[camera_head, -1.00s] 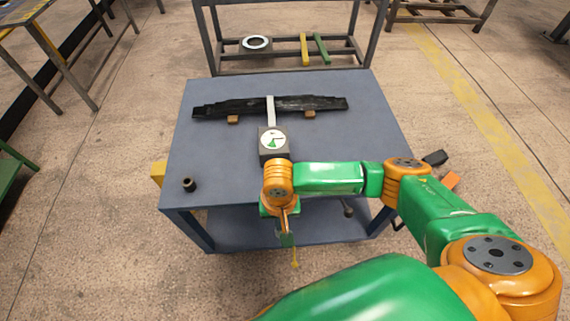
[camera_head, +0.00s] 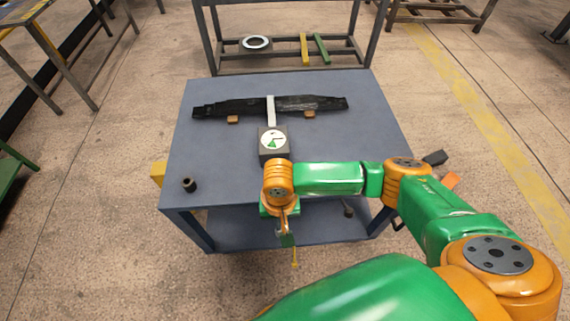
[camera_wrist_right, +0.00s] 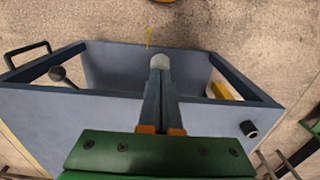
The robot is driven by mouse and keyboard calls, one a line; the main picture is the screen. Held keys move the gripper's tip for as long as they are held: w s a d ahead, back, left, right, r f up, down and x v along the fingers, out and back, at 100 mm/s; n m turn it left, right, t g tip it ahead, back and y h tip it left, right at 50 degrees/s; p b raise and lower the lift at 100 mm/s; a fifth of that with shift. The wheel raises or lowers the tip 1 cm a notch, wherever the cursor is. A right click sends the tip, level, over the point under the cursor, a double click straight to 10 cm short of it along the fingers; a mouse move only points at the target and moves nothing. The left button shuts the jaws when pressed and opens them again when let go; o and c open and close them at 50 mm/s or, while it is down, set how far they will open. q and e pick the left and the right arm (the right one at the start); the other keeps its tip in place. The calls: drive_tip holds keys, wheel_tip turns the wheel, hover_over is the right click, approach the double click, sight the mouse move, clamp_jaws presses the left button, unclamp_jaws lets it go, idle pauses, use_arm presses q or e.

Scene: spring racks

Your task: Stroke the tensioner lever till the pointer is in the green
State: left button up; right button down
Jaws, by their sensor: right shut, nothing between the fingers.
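The tensioner's gauge box (camera_head: 274,157) stands on the blue table, with a white dial (camera_head: 272,139) facing up. The dial has a green sector; its thin dark pointer is too small to place surely, but seems outside the green. My right gripper (camera_head: 286,232) is at the table's front edge, below the gauge. In the right wrist view its fingers (camera_wrist_right: 160,66) are shut and empty. A thin yellow piece (camera_wrist_right: 148,37) shows just beyond the fingertips; I cannot tell if it belongs to the lever. A dark knob on a rod (camera_wrist_right: 58,73) shows at left. My left gripper is not in view.
A black leaf spring (camera_head: 225,107) lies across wooden blocks on the table (camera_head: 225,150), under a pale strap (camera_head: 270,110). A dark cylinder (camera_head: 189,185) stands at the front left corner. A yellow box (camera_head: 158,172) is beside the left edge. A rack stands behind.

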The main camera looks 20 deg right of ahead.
drive_tip(key=shift+f, duration=0.1)
wheel_tip(320, 180, down, 18)
drive_tip(key=f+b, duration=0.1)
drive_tip(key=b, duration=1)
drive_tip(key=r+p, duration=0.5)
drive_tip(key=p, duration=0.1)
drive_tip(key=r+p, duration=1.2)
drive_tip(key=p, duration=0.1)
drive_tip(key=shift+w, duration=0.25)
drive_tip(key=r+p, duration=0.2)
drive_tip(key=shift+s+r, duration=0.3)
drive_tip(key=shift+s, duration=0.05)
drive_tip(key=shift+s+p, duration=0.15)
drive_tip(key=shift+p, duration=0.15)
drive_tip(key=shift+w+f, duration=0.25)
drive_tip(key=shift+w, duration=0.1)
